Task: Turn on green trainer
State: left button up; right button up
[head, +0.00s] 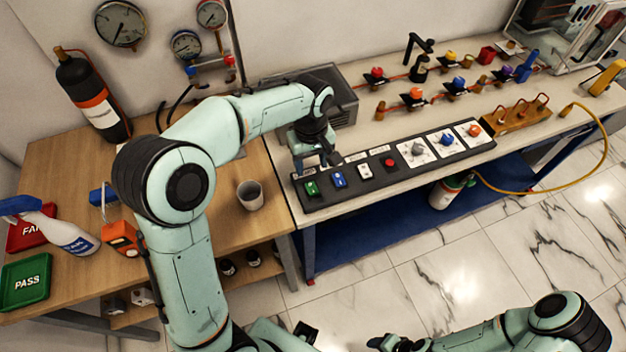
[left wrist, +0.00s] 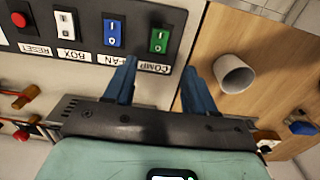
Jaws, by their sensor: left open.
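The green rocker switch (head: 311,188) sits at the left end of the black control panel (head: 345,192). In the left wrist view the green switch (left wrist: 159,40) has a label reading COMP and "I" and "O" marks; I cannot tell which side is pressed. My left gripper (head: 318,162) is above the panel's left end, just behind the green switch. In the left wrist view its two blue fingers (left wrist: 158,85) are open and empty, apart from the switch. My right arm is at the bottom right of the head view; its dark gripper end (head: 388,343) is partly cut off.
Beside the green switch are a blue switch (head: 339,179), a white switch (head: 365,172), a red button (head: 389,164) and several knobs. A grey cup (head: 250,195) stands on the wooden table left of the panel. A grey vented box (head: 345,98) is behind the gripper.

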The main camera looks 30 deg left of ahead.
aim_at(312, 188)
pick_arm(q)
notch_tip(312, 188, down, 9)
jog(key=shift+f+b, duration=0.2)
jog(key=shift+b, duration=0.15)
pick_arm(e)
jog(key=shift+s+f, duration=0.25)
jog(key=shift+f, duration=0.25)
